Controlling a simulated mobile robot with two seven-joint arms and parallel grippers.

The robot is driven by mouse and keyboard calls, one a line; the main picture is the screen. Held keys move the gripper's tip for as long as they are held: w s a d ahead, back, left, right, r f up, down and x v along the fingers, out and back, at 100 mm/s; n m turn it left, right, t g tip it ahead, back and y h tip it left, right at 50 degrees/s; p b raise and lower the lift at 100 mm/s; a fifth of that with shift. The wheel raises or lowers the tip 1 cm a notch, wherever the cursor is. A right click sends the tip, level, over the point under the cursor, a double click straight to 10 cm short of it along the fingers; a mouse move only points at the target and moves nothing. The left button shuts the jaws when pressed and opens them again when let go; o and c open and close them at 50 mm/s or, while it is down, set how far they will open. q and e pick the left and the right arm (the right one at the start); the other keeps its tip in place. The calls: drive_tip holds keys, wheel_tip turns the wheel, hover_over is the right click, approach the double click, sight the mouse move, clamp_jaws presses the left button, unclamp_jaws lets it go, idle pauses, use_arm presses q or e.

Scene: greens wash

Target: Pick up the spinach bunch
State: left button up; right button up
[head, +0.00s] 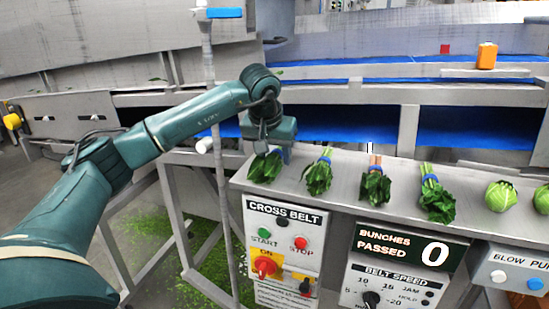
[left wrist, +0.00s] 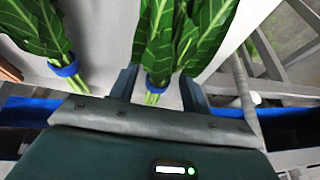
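Several leafy green bunches lie in a row on a grey ledge (head: 345,160). The leftmost bunch (head: 264,169) is under my left gripper (head: 277,152); which bunch is spinach I cannot tell for sure by looks. In the left wrist view this bunch (left wrist: 180,35) has broad, pale-veined leaves and light green stems. The fingers of my left gripper (left wrist: 160,85) stand open on either side of its stems, with a gap on both sides. A second bunch (left wrist: 35,30), with a blue band, lies to the left there. My right gripper is not in view.
Further bunches (head: 319,173), (head: 376,184), (head: 437,198) and round green heads (head: 500,196) continue along the ledge to the right. Control panels (head: 284,245) face the front below it. An upright grey pole (head: 213,120) stands left of my gripper. Blue belts (head: 470,125) run behind.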

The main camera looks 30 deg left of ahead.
use_arm(q)
drive_tip(key=c, duration=0.9)
drive_tip(key=shift+r, duration=0.15)
